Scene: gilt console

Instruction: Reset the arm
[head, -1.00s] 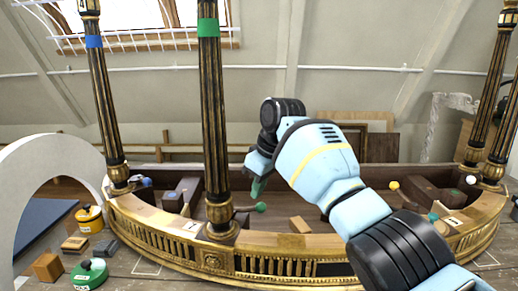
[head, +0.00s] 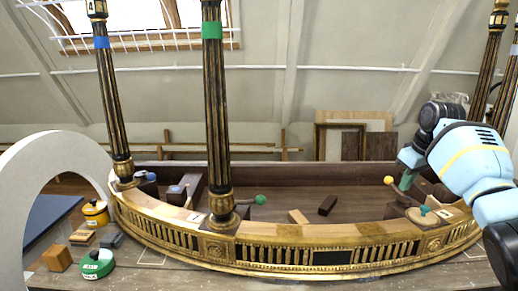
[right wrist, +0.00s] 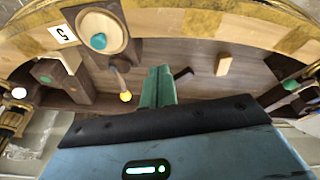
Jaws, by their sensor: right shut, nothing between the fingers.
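My right arm reaches in from the right in the head view. Its right gripper (head: 406,181) is over the right part of the gilt console (head: 285,257), beside a yellow ball knob (head: 389,180). In the right wrist view, the green fingers of the right gripper (right wrist: 158,88) are together with nothing between them. The yellow knob (right wrist: 126,97) shows just left of the fingers there; I cannot tell the exact gap. My left gripper is not in view.
Black-and-gold columns, one with a green band (head: 212,30) and one with a blue band (head: 101,42), rise from the console. A pale block (head: 297,217) and a dark block (head: 328,205) lie inside.

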